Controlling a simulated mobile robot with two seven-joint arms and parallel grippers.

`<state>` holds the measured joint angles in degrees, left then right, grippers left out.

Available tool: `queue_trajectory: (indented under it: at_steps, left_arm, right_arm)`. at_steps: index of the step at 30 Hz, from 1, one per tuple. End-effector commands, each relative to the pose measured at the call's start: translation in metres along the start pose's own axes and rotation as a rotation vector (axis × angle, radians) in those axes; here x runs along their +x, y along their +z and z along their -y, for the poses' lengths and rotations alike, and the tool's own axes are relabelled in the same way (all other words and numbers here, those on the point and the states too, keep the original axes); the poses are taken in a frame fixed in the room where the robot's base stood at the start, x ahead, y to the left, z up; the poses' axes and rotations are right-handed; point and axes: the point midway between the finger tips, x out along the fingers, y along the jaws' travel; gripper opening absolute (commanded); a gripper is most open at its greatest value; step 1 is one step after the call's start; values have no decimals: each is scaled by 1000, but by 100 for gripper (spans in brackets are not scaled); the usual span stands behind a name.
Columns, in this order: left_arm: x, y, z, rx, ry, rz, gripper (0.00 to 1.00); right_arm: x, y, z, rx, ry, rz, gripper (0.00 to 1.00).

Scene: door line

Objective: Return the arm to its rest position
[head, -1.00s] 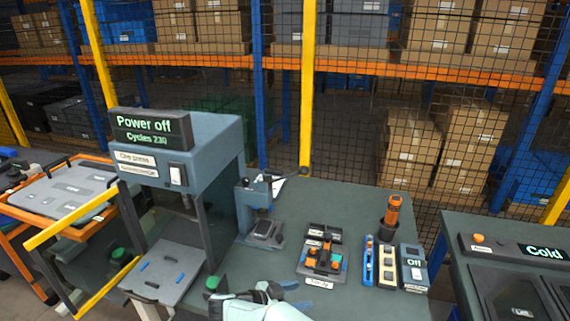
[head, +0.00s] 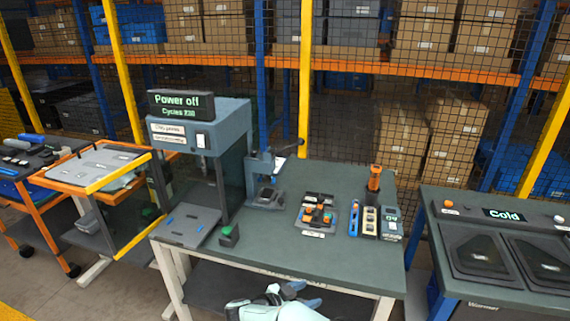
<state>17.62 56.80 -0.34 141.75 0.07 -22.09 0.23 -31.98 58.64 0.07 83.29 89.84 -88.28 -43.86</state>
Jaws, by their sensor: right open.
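My right gripper (head: 300,294) shows at the bottom middle of the head view, at the end of my pale arm. It is low, in front of the workbench (head: 345,262) and below its front edge. Its dark blue-grey fingers are apart, and I see nothing between them. It touches nothing that I can see. My left gripper is not in view.
On the bench stand a press with a "Power off" display (head: 181,104), a green button box (head: 229,236), a hand press (head: 266,190), a small parts tray (head: 316,215) and an orange-handled tool (head: 374,178). A "Cold" station (head: 490,240) is at right, an orange-framed cart (head: 95,165) at left.

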Motion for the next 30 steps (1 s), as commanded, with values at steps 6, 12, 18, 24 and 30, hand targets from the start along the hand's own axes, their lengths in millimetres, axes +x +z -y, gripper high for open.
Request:
queue_trajectory:
  at_steps: [6,12,18,24,30]
  left_arm:
    - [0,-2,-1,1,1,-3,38]
    - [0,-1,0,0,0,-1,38]
    - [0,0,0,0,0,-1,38]
    - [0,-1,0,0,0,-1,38]
    - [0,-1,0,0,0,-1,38]
  right_arm:
    - [94,68,-22,-112,-243,85,63]
    - [125,183,-100,-262,-467,442,63]
    - [77,271,-211,-363,-566,905,63]
    - [10,302,-294,-414,-591,1254,63]
    - [-20,306,-325,-433,-596,1387,63]
